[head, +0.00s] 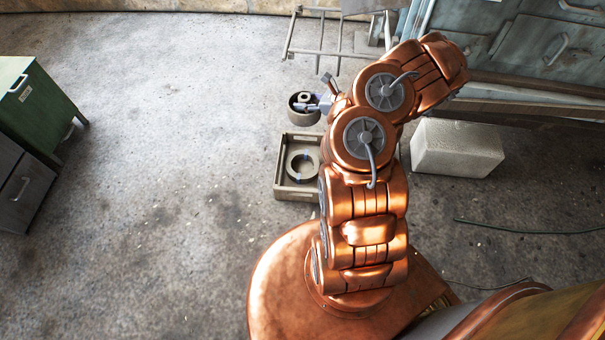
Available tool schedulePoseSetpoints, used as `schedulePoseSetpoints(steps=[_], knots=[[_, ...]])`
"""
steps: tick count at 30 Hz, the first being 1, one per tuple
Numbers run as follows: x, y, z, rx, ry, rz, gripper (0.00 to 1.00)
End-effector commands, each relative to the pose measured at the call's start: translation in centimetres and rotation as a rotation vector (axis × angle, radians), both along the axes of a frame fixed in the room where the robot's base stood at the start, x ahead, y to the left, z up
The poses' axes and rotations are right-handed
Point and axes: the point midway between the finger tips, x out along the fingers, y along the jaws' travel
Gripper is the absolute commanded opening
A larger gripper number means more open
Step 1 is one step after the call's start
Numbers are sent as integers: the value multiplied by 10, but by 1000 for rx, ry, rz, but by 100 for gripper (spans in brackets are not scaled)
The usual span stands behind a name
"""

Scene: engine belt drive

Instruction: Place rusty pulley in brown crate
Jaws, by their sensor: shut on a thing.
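The brown crate (281,192) is a small open square box on the floor, left of my arm. My gripper (308,107) is beyond the crate, small in the head view and partly hidden by my wrist. It is shut on a round, dark brownish, cup-like part with a hub in its middle, which I take for the rusty pulley (303,120). The pulley is apart from the crate, just past its far side. I cannot tell its height above the floor. A grey ring-shaped part (292,174) with blue marks lies inside the crate.
A metal rack (318,53) stands beyond the pulley. A pale block (457,150) lies right of my arm, before blue-grey drawers (530,50). A green cabinet (45,105) is at the left. A thin green cable (530,231) lies at the right. The floor left of the crate is clear.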

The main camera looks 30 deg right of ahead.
Motion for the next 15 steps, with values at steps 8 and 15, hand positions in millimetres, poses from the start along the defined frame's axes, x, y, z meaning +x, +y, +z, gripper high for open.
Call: schedulePoseSetpoints(steps=[8, 15], knots=[[-34, -13, -94, 4, 4, 18, 0], [-67, -23, -168, 2, 2, 30, 0]])
